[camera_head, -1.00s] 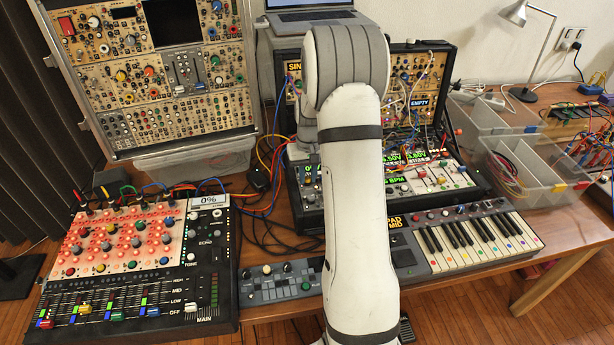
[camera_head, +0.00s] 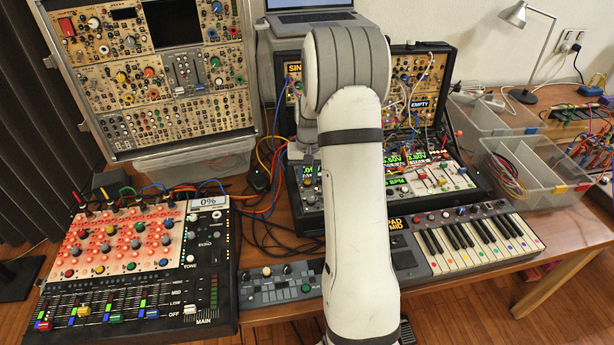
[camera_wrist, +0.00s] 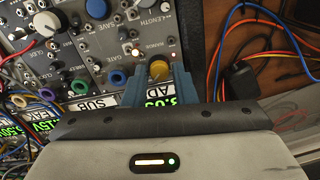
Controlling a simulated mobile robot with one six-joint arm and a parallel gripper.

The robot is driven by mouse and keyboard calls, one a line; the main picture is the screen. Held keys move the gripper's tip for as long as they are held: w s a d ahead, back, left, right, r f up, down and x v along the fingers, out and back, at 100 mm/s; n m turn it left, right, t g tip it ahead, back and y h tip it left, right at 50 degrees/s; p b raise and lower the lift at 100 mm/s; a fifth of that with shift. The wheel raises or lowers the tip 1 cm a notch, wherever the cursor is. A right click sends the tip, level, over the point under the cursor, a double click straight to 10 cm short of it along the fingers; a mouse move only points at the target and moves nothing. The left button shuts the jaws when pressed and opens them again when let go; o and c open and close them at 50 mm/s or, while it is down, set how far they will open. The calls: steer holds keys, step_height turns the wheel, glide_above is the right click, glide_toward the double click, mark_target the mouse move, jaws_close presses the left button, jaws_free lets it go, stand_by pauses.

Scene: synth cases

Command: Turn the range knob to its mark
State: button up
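The range knob (camera_wrist: 158,71) is a small orange-yellow cap on the dark synth panel, under a label that seems to read RANGE, in the wrist view. My gripper (camera_wrist: 159,80) has its two blue fingers on either side of the knob, one left and one right. The fingers are very close to its sides; I cannot tell whether they touch it. The knob's pointer and its mark cannot be made out. In the head view my arm covers most of this panel, and the knob is hidden.
Blue and red cables (camera_wrist: 268,22) hang to the right. In the head view, a keyboard (camera_head: 470,240) lies right of my arm and a mixer (camera_head: 135,260) stands at the left.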

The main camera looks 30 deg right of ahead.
mark_target(307, 181)
steer(key=o, duration=0.3)
steer(key=shift+f, duration=0.1)
step_height(307, 181, up, 8)
steer(key=shift+d+f, duration=0.1)
steer(key=shift+f, duration=0.1)
steer(key=shift+s+r, duration=0.1)
steer(key=shift+r, duration=0.05)
stand_by(0.5)
steer(key=shift+s+a+r, duration=0.1)
steer(key=shift+a+r, duration=0.15)
steer(key=s+a+r+n, duration=0.1)
steer(key=s+a+r, duration=0.1)
steer(key=s+a, duration=0.3)
steer(key=s+a+r+n+t, duration=0.1)
steer(key=s+a, duration=0.5)
steer(key=s, duration=0.6)
steer(key=s+a+r+n+t, duration=0.1)
steer(key=s+a+r, duration=0.3)
steer(key=s, duration=0.5)
steer(key=shift+a+r+n, duration=0.35)
steer(key=shift+a+n, duration=0.45)
steer(key=shift+a, duration=0.15)
